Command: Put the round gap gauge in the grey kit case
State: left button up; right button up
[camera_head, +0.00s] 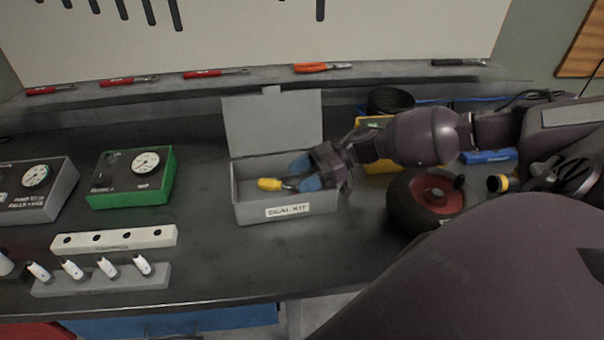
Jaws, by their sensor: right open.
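The grey kit case (243,213) stands on the bench in the middle, its lid raised at the back and a label reading SEAL KIT on its front. My right gripper (305,174) reaches in from the right, with its two blue fingertips apart over the right part of the case. A yellow-handled tool (270,184) with a short metal end is in the case opening, its metal end by the fingertips. I cannot tell whether it touches the case floor, or for certain whether it is the round gap gauge. My left gripper is not in view.
A green gauge box (132,180) and a grey gauge box (37,192) stand to the left. Pale racks (115,240) with several white-tipped pieces are in front of them. A black wheel with a red hub (433,190) and a yellow box (378,165) crowd the right.

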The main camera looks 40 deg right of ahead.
jog(key=v, duration=1.2)
jog(key=shift+r+b, duration=0.3)
jog(key=shift+b, duration=0.1)
jog(key=shift+w, duration=0.15)
